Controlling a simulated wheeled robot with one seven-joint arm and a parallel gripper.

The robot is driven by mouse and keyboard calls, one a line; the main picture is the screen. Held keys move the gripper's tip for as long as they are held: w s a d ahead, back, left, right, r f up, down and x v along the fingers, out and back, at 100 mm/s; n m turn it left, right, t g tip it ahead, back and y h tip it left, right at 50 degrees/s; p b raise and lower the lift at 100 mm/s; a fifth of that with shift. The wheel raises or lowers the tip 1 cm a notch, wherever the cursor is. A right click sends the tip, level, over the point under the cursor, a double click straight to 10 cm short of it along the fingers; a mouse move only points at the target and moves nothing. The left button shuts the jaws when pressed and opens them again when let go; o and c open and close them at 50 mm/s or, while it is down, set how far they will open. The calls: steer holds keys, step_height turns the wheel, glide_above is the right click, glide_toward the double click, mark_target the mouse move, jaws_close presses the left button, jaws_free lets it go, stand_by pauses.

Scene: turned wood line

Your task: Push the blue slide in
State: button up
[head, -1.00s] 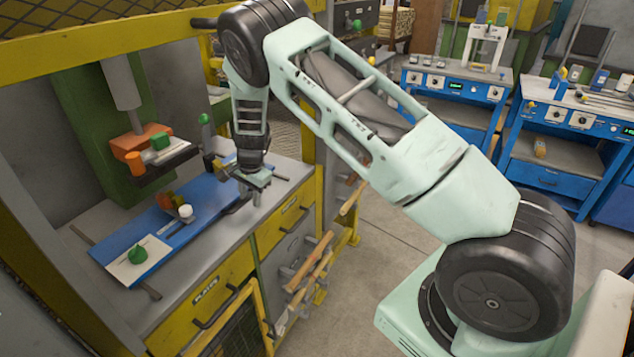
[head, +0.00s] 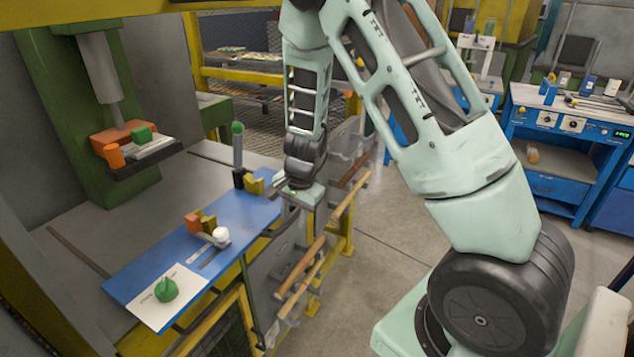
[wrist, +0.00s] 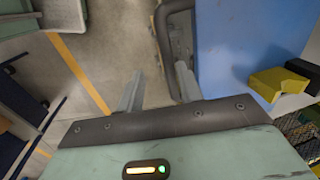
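The blue slide (head: 135,280) is a flat blue board lying on the grey bench, reaching the front edge in the head view. It also fills the upper right of the wrist view (wrist: 240,40). A grey looped handle (wrist: 172,45) shows beside the blue slide in the wrist view. My gripper (head: 305,195) is just right of the slide's far end in the head view. In the wrist view its two fingers (wrist: 158,90) are apart, with nothing seen between them; the handle is just beyond them. I cannot tell whether a finger touches it.
A green-knobbed lever (head: 237,150) rises behind. Wooden handles (head: 300,265) hang at the bench front.

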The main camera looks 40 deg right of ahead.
steer(key=s+d+r+p, duration=0.1)
steer(key=s+r, duration=0.2)
steer(key=r, duration=0.4)
steer(key=s+d+r+p, duration=0.1)
steer(key=s+r+p, duration=0.1)
steer(key=r, duration=0.5)
steer(key=shift+s, duration=0.5)
steer(key=shift+f+b, duration=0.1)
steer(key=shift+b, duration=1)
step_height(320, 180, down, 14)
steer(key=w+b, duration=0.1)
steer(key=b, duration=0.4)
steer(key=shift+a, duration=0.2)
steer(key=shift+w, duration=0.1)
